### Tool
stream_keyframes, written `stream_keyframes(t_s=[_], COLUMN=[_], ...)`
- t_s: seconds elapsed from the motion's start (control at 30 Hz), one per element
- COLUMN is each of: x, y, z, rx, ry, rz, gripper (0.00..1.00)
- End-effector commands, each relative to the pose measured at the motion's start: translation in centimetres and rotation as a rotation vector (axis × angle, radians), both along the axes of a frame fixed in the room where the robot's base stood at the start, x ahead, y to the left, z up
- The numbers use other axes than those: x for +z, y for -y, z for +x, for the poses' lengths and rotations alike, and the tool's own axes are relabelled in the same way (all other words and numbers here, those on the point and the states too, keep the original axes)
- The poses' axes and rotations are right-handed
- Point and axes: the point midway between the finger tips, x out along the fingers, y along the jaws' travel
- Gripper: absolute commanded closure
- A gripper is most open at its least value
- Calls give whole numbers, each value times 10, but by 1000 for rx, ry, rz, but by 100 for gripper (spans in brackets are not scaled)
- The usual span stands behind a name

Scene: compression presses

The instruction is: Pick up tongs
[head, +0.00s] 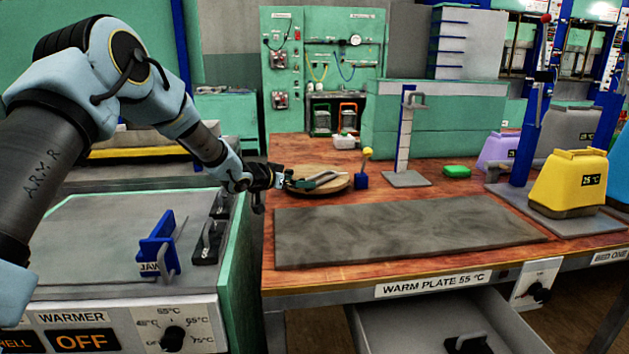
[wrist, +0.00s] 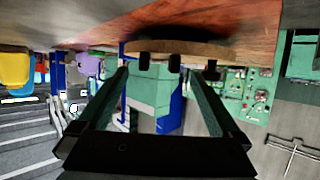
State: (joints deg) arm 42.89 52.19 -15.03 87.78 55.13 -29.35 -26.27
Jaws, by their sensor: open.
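My gripper (head: 318,181) is at the round wooden board (head: 300,195) on the wooden table, reaching in from the left, low over the board. In the wrist view its two long green fingers (wrist: 158,78) are spread wide with a gap between them. No tongs stand out clearly. Grey-green bars lie over the board in the head view, and I cannot separate tongs from my fingers there. Small dark pieces (wrist: 174,62) show against the board's edge in the wrist view; I cannot tell what they are. Nothing is visibly clamped.
A blue block with a yellow knob (head: 362,180) stands just right of the board. A grey warm plate (head: 400,228) lies in front. A blue post stand (head: 404,140) and green block (head: 457,171) are farther right. An open drawer (head: 440,312) juts out below.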

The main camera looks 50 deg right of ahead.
Motion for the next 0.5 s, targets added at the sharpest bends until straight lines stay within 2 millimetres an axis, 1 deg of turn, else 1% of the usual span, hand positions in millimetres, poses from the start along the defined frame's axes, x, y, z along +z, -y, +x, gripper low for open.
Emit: stream_keyframes(t_s=[0.1, 0.23, 0.33, 0.5], x=[-5, -11, -14, -15], y=[18, 34, 39, 40], z=[0, 2, 3, 3], rx=[-2, -2, -1, 0], ry=[-1, -1, 0, 0], rz=[1, 1, 1, 1], gripper=[0, 0, 0, 0])
